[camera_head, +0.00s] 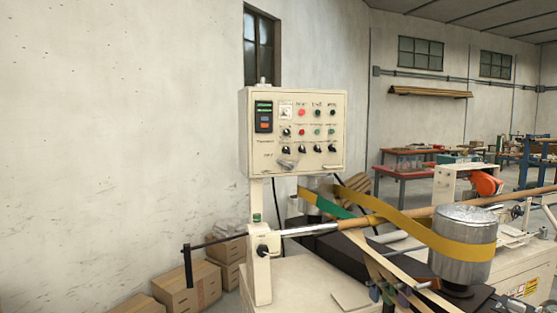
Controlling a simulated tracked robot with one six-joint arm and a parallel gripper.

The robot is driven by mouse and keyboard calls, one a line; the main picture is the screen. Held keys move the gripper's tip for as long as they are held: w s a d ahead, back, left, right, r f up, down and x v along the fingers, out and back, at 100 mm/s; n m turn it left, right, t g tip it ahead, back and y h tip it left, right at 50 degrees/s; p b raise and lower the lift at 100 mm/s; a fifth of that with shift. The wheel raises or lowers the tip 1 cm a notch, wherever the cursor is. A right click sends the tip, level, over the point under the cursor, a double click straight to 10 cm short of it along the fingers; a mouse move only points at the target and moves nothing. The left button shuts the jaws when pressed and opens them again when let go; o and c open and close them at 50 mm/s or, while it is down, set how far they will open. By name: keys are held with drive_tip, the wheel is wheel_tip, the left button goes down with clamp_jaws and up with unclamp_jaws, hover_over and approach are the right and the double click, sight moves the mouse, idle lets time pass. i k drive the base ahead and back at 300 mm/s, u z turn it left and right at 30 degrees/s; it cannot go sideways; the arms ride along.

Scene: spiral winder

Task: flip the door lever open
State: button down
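A cream control box (292,132) stands on a post at the middle of the view, with a display, coloured buttons and several black knobs on its front. A small pale grey part (287,163) sits low on that front; I cannot tell whether it is the door lever. A black crank-like handle (187,266) hangs down at the left end of a thin rod on the winder. No part is clearly recognisable as the door lever. My gripper is not in view.
The winder has a silver drum (463,243) with a yellow belt (405,228) at right. Cardboard boxes (190,290) stand on the floor by the wall at lower left. A red-topped table (405,170) stands behind. The left wall is bare.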

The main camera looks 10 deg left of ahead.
sight(290, 166)
drive_tip(key=u, duration=0.3)
drive_tip(key=i, duration=0.75)
drive_tip(key=u, duration=1.1)
drive_tip(key=i, duration=0.95)
drive_tip(key=u, duration=0.55)
